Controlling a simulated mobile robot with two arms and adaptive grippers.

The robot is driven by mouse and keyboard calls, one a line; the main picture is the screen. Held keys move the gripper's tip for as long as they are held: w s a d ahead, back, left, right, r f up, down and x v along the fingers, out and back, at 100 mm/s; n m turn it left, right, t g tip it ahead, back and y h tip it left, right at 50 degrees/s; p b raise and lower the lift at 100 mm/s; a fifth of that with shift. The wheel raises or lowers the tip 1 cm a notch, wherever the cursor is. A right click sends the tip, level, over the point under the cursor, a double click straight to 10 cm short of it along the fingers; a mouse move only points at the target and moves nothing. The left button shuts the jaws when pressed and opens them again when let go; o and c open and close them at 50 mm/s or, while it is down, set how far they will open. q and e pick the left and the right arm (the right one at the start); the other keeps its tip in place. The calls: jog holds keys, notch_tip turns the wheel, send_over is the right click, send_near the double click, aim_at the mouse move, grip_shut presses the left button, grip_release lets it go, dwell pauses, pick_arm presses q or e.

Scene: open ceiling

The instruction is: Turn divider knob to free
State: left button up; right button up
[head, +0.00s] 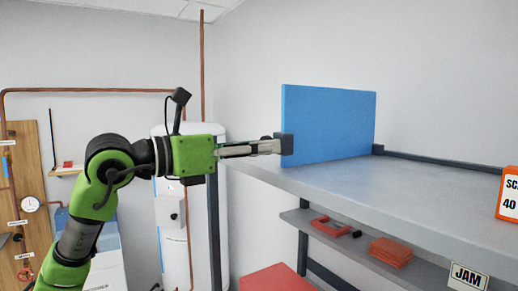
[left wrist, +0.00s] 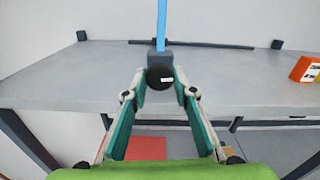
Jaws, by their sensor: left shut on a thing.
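The blue divider (head: 330,122) stands upright on the grey shelf (head: 400,190); in the left wrist view it shows edge-on as a thin blue strip (left wrist: 161,25). The divider's dark knob (left wrist: 160,76) sits at its near edge, with a small white mark whose text is too small to read. The knob's dark block also shows in the head view (head: 287,144). My left gripper (head: 278,146) reaches in level from the left and is shut on the knob, one finger on each side in the left wrist view (left wrist: 160,85). My right gripper is not in view.
A dark rail (left wrist: 205,44) runs along the shelf behind the divider. An orange-and-white box (head: 508,193) stands at the shelf's right end, above a JAM label (head: 468,277). A lower shelf holds red items (head: 391,252).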

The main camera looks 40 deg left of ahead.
pick_arm(q)
jog(key=shift+r+n+b, duration=0.1)
jog(key=shift+n+b, duration=0.8)
jog(key=shift+n, duration=7.6)
jog(key=o, duration=1.1)
jog(key=shift+s, duration=0.1)
